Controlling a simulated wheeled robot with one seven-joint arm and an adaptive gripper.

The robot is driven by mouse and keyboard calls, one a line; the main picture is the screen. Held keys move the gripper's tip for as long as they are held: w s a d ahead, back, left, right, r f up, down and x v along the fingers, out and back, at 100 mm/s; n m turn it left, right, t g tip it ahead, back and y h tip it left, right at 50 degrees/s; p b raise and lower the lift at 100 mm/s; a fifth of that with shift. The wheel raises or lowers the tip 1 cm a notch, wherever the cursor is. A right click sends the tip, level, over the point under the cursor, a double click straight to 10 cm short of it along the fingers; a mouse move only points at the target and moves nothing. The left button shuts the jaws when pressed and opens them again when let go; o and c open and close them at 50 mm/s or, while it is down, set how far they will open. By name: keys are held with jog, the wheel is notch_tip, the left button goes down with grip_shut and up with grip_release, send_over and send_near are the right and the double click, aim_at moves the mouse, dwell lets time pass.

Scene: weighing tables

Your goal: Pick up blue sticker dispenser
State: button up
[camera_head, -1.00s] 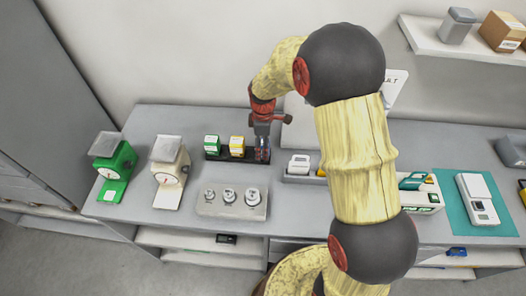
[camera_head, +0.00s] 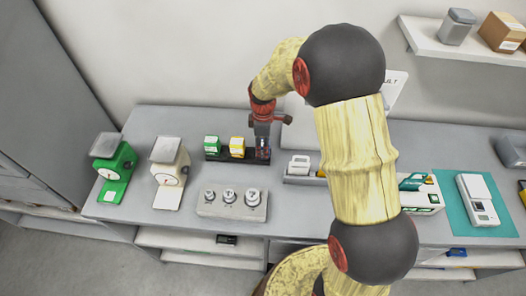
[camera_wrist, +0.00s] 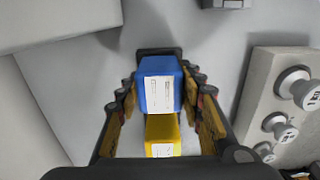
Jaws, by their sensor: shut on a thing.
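The blue sticker dispenser (camera_wrist: 170,101) has a white label and stands between my fingers in the wrist view. My gripper (camera_wrist: 160,84) is shut on it, with one finger against each side. In the head view my gripper (camera_head: 263,151) points down at the right end of a dark tray (camera_head: 224,151), and its fingers mostly hide the blue dispenser. A yellow dispenser (camera_head: 237,146) and a green dispenser (camera_head: 212,143) stand to its left in the tray. The yellow one also shows just below the blue one in the wrist view (camera_wrist: 162,138).
A grey block (camera_head: 211,208) with metal weights stands in front of the tray. Green (camera_head: 117,167) and cream (camera_head: 169,173) scales stand at left. A grey holder with a white item (camera_head: 299,164) is close on the right. My arm hides part of the table.

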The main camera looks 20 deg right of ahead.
jog(key=shift+r, duration=0.1)
jog(key=shift+c, duration=0.2)
notch_tip(320, 180, up, 10)
jog(key=shift+f+p, duration=0.1)
jog(key=shift+p, duration=0.65)
jog(key=o, duration=0.7)
jog(key=c, duration=0.4)
jog(key=shift+c, duration=0.2)
